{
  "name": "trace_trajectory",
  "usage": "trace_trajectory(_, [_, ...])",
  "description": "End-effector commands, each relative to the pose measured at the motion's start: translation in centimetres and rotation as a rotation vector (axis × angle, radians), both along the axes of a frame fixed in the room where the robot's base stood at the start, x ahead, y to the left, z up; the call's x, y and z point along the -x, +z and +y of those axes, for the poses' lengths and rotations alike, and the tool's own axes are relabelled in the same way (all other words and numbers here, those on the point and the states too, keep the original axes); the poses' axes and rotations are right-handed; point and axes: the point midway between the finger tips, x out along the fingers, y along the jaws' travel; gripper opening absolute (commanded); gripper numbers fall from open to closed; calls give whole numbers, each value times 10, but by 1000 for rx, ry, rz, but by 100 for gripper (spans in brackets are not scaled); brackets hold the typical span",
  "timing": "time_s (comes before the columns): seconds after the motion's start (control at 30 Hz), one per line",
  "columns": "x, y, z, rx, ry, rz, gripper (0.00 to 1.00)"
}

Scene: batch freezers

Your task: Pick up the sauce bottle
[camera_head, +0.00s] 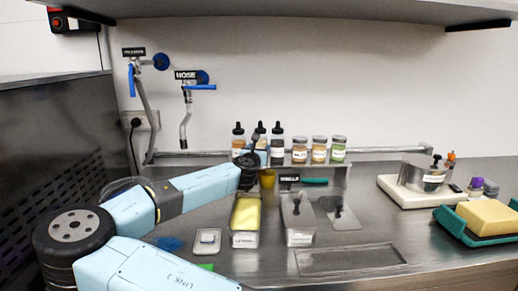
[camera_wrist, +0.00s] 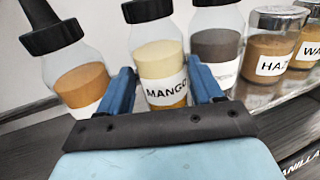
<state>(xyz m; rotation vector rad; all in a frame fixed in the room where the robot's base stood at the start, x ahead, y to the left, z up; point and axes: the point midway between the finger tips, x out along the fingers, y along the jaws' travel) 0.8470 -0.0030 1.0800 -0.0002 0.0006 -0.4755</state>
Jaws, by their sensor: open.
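Three clear squeeze bottles with black nozzle caps stand in a row on the raised shelf at the back. In the wrist view, the middle bottle, labelled MANGO (camera_wrist: 160,72), holds a pale yellow sauce. An orange-brown sauce bottle (camera_wrist: 78,75) is to its left and a dark sauce bottle (camera_wrist: 216,45) to its right. My gripper (camera_wrist: 160,66) is open, its blue fingers on either side of the MANGO bottle. I cannot tell whether they touch it. In the head view my gripper (camera_head: 258,157) is at the bottles, hiding part of them; the dark bottle (camera_head: 277,145) shows beside it.
Labelled jars (camera_head: 319,150) stand close to the right of the bottles on the same shelf. Below are a yellow-filled tub (camera_head: 245,220) and a clear tub (camera_head: 299,222). A white board (camera_head: 400,190) and a green tray (camera_head: 470,236) are at the right. An overhead shelf (camera_head: 290,12) spans the top.

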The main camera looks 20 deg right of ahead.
Motion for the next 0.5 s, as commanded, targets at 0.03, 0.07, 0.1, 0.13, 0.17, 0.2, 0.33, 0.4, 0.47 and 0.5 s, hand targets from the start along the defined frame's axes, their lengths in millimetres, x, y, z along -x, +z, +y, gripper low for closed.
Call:
trace_trajectory(0.03, [-2, 0, -2, 0, -1, 0, 66])
trace_trajectory(0.07, [-3, 0, -2, 0, -1, 0, 66])
trace_trajectory(0.1, [-4, 0, -2, 0, -1, 0, 66])
trace_trajectory(0.13, [-4, 0, -2, 0, -1, 0, 66])
trace_trajectory(0.17, [-4, 0, -2, 0, -1, 0, 66])
trace_trajectory(0.2, [-4, 0, -2, 0, -1, 0, 66])
trace_trajectory(0.33, [-4, 0, -2, 0, -1, 0, 63])
trace_trajectory(0.4, [-4, 0, -2, 0, -1, 0, 56])
trace_trajectory(0.47, [-4, 0, -2, 0, -1, 0, 50])
trace_trajectory(0.5, [-4, 0, -2, 0, 0, 0, 46])
